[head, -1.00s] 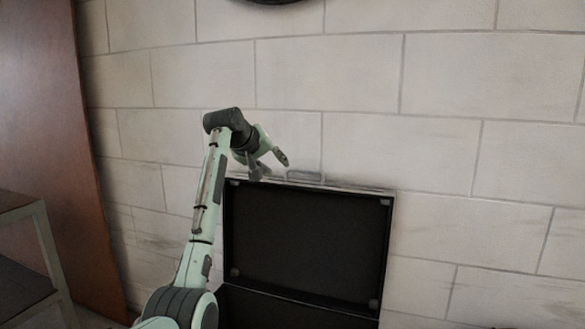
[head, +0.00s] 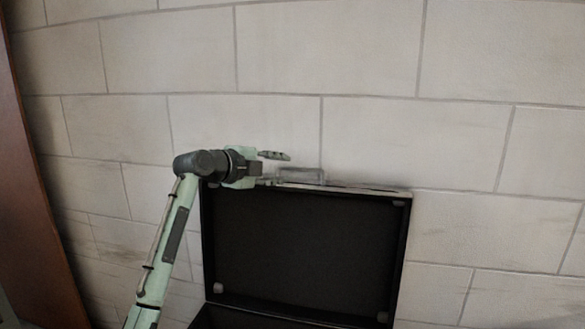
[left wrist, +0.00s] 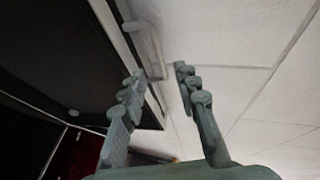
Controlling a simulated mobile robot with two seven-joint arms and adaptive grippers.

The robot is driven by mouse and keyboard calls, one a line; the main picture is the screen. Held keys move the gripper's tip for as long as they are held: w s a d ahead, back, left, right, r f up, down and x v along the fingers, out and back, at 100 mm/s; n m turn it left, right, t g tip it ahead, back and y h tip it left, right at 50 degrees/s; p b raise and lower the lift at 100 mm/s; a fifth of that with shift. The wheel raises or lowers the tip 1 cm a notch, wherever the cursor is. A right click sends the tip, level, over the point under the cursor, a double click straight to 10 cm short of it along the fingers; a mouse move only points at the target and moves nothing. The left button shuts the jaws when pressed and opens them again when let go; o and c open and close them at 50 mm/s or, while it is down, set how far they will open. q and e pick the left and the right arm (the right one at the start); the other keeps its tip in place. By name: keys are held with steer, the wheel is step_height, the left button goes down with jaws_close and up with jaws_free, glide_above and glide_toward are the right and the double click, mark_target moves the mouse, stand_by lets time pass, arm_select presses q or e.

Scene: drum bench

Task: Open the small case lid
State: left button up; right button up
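The small case stands open. Its black-lined lid (head: 305,245) is raised upright in front of the wall, with a grey handle (head: 302,175) on its top edge. My left gripper (head: 278,169) is at the lid's top left edge, beside the handle, with its fingers spread. In the left wrist view the two fingers (left wrist: 158,85) are apart with nothing held between them. The lid's edge and the handle (left wrist: 148,45) lie by the left finger there. Whether that finger touches the lid I cannot tell. The case's lower part is mostly cut off. My right gripper is out of view.
A pale block wall (head: 480,140) stands close behind the lid. A brown panel (head: 35,220) stands at the far left. The space right of the lid looks clear.

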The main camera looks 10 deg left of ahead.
mark_target(299, 169)
arm_select(q)
steer(key=x, duration=0.5)
steer(key=shift+w+d+p, duration=0.15)
steer(key=shift+p, duration=0.2)
steer(key=shift+w+d+f, duration=0.25)
steer(key=shift+w, duration=0.35)
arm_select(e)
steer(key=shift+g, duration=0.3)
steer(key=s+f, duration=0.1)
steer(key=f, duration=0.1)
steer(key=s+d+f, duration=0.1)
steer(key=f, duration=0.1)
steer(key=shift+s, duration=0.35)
arm_select(q)
jaws_close()
